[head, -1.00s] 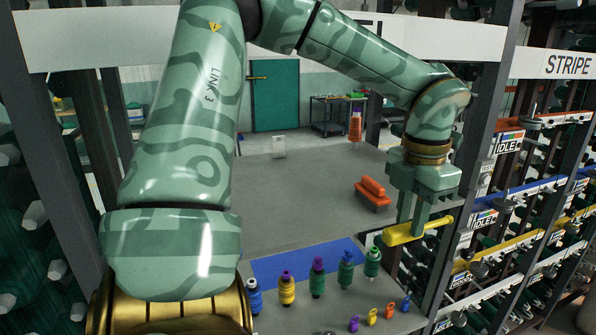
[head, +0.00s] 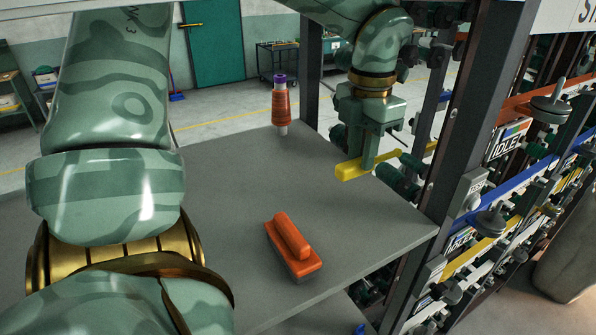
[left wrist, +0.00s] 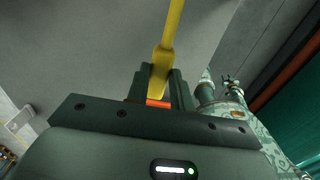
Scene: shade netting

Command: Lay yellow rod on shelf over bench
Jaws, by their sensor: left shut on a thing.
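My left gripper (head: 368,158) is shut on the yellow rod (head: 351,172) and points downward. The rod lies crosswise in the fingers, over the right part of the grey shelf (head: 215,190); I cannot tell how large the gap below it is. In the left wrist view the rod (left wrist: 173,30) runs up from between the fingers (left wrist: 160,88) against a grey surface. Part of the rod is hidden by the fingers. My right gripper is not in view.
An orange brush-like block (head: 291,249) lies near the shelf's front right, and an orange spool with a purple top (head: 281,105) stands at its back. A dark post (head: 311,70) rises behind; a rack with spindles (head: 500,225) stands to the right. The shelf's middle is clear.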

